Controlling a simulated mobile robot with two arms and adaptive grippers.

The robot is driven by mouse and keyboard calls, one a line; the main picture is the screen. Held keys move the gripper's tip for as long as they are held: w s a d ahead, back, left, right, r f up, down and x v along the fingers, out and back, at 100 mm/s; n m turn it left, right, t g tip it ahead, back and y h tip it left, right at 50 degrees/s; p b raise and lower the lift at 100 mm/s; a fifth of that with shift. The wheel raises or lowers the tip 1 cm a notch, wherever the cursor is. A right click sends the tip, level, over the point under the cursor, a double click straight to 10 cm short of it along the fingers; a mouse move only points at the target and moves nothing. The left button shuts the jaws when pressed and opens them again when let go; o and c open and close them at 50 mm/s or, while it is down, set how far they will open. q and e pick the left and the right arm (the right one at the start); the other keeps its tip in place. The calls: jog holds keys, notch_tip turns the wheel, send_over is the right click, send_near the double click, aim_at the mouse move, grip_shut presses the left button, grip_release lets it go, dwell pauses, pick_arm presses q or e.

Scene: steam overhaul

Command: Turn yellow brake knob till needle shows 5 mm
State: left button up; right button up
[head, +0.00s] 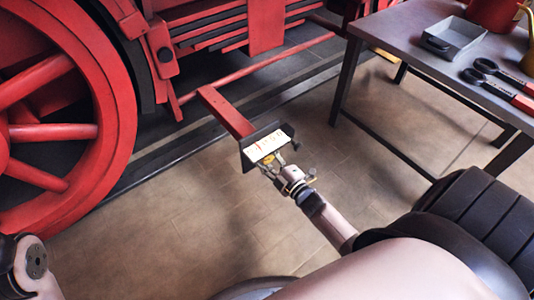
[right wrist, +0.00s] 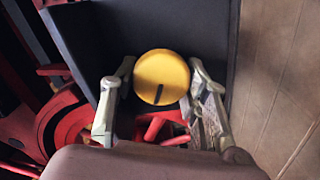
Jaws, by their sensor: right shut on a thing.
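The yellow brake knob (right wrist: 162,72) is round, with a dark line that points down and slightly left in the right wrist view. In the head view the knob (head: 269,158) shows small below the white scale plate (head: 266,144). The plate has a red needle and dark marks; they are too small to read in mm. It sits on a dark housing (head: 246,161) at the end of a red bar. My right gripper (head: 273,163) is shut on the knob, its two fingers (right wrist: 161,76) on either side. My left gripper is outside the views; only part of my left arm shows.
A red locomotive wheel (head: 110,110) stands at the left. A grey table (head: 398,35) at the upper right carries a metal tray (head: 467,35), a black-and-red tool (head: 485,70) and a red container (head: 492,12). The tiled floor between them is clear.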

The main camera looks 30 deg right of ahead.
jog(key=n, duration=0.3)
jog(key=shift+f+n, duration=0.15)
jog(key=shift+n, duration=1.65)
jog(key=shift+a, duration=0.1)
jog(key=o, duration=1.1)
jog(key=shift+s+d+f, duration=0.1)
jog(key=shift+s+d, duration=0.1)
jog(key=shift+s, duration=1.8)
jog(key=shift+s+d, duration=0.15)
jog(key=shift+s, duration=1.85)
jog(key=shift+o, duration=0.2)
